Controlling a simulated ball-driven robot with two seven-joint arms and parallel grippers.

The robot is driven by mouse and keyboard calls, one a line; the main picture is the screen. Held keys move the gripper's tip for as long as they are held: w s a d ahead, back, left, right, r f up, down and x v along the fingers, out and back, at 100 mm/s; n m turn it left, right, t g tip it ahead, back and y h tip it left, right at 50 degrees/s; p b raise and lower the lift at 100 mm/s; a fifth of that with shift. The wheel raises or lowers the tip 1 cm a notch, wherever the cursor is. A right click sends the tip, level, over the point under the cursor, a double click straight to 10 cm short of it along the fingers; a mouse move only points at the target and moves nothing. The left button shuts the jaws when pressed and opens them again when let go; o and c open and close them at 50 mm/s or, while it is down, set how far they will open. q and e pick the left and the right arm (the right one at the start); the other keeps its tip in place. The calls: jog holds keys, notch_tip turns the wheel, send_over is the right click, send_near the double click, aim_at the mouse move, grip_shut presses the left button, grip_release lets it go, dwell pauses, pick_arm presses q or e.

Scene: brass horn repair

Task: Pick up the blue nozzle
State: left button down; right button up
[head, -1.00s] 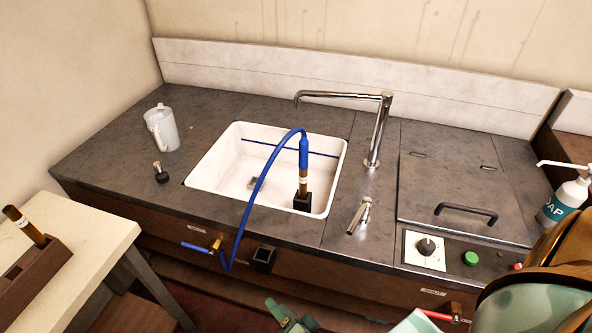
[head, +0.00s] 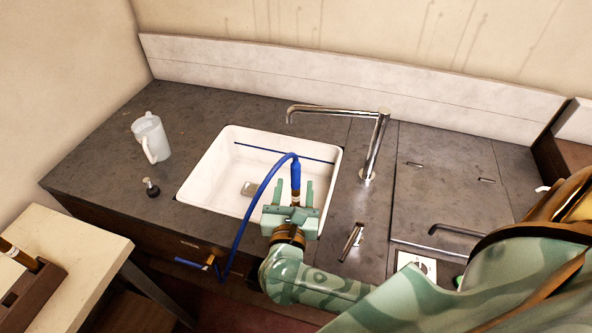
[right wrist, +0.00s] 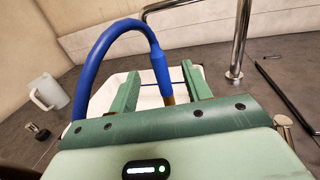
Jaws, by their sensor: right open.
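The blue nozzle (head: 296,174) stands upright at the near right part of the white sink, with a blue hose (head: 263,190) arching from its top down over the sink's front edge. A brown and brass piece shows below it. My right gripper (head: 294,190) is open over the sink's front edge, its two green fingers pointing toward the nozzle. In the right wrist view the nozzle (right wrist: 161,75) appears between the open fingers (right wrist: 164,80); I cannot tell how deep it is between them. The nozzle's lower holder is hidden by my gripper. My left gripper is not in view.
The sink (head: 205,165) has a chrome faucet (head: 372,145) at its right and a chrome lever (head: 351,241) nearer the front. A clear jug (head: 151,137) and a small black-based item (head: 151,188) stand at left. A pale table (head: 85,258) with a wooden rack is at lower left.

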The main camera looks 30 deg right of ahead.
aim_at(297, 162)
jog(key=x, duration=0.9)
jog(key=shift+w+f+p, duration=0.3)
jog(key=shift+p, duration=0.1)
jog(key=shift+s, duration=0.1)
jog(key=shift+c, duration=0.3)
grip_shut()
